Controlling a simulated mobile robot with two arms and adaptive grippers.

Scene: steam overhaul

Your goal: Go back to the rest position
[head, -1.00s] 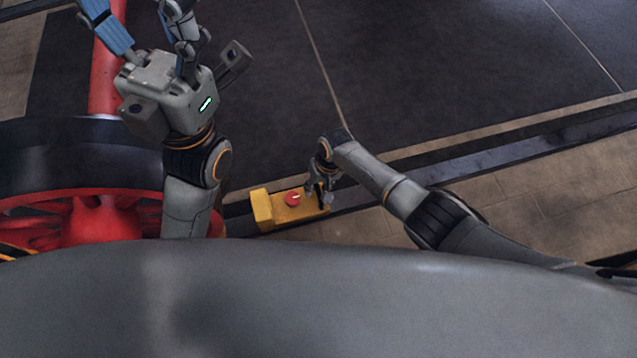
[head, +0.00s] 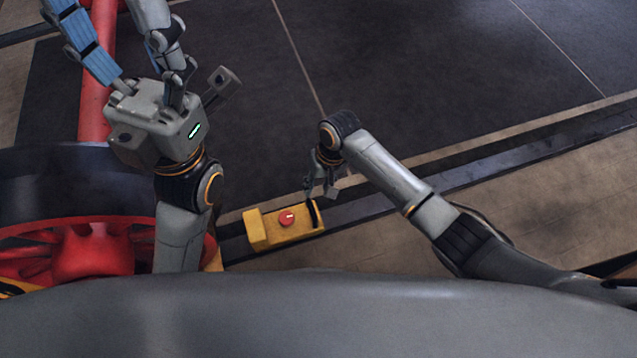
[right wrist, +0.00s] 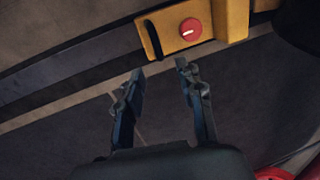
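My right gripper (head: 319,194) is open and empty, just beyond the right end of a yellow control box (head: 262,231). In the right wrist view its two fingers (right wrist: 160,70) stand apart with only dark floor between them, and the box (right wrist: 232,18) lies past the tips. The box has a red round button (head: 287,218) and a black lever or slot (head: 313,213) at its right end. My left gripper (head: 105,35) is at the upper left, its blue-grey fingers spread apart and empty; their tips are at or past the top edge.
A large red wheel (head: 92,250) with a dark rim stands at the left, near my left arm. A red bar (head: 96,100) runs up behind my left gripper. Dark floor plates (head: 430,70) lie open at the upper middle and right. A long dark groove (head: 500,163) crosses the floor.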

